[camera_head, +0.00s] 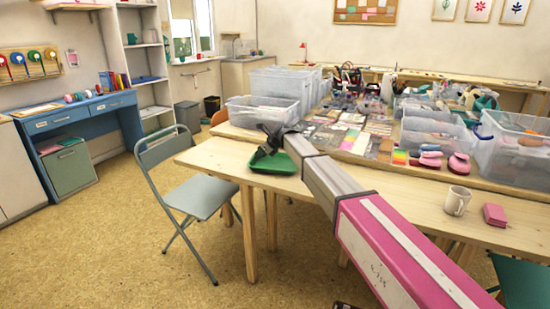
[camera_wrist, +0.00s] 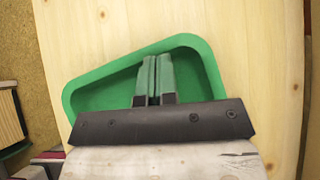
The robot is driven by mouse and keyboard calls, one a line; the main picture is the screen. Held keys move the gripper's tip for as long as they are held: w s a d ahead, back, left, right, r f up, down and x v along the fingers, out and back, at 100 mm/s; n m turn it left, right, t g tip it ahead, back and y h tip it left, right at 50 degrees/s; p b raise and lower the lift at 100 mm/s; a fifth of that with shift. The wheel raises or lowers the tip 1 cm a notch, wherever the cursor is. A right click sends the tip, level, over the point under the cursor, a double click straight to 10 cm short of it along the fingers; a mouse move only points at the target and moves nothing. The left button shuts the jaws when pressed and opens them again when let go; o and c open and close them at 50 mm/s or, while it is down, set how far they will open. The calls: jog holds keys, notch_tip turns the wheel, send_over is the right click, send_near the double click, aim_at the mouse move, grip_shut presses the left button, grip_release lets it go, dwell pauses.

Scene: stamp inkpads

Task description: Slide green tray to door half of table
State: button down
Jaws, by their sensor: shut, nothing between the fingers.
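The green tray (camera_head: 258,167) lies on the near wooden table (camera_head: 212,160), towards its left end, in the head view. In the wrist view the green tray (camera_wrist: 100,97) sits at an angle on the pale wood, with its lower part hidden behind my gripper. My gripper (camera_wrist: 155,62) is shut and empty, with its fingertips over the tray's inside, close to its far rim. Whether the fingertips touch the tray cannot be told. In the head view my dark gripper (camera_head: 266,150) is above the tray and hides part of it.
A white mug (camera_head: 457,201) and a pink block (camera_head: 494,214) stand on the table at the right. Clear plastic bins (camera_head: 262,112), stamps and cards crowd the table behind. A folding chair (camera_head: 195,190) stands at the left. Bare wood lies around the tray.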

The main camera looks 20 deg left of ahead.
jog(key=shift+a, duration=0.85)
jog(key=shift+d, duration=0.55)
jog(key=d, duration=0.3)
jog(key=shift+s, duration=0.1)
jog(key=v, duration=1)
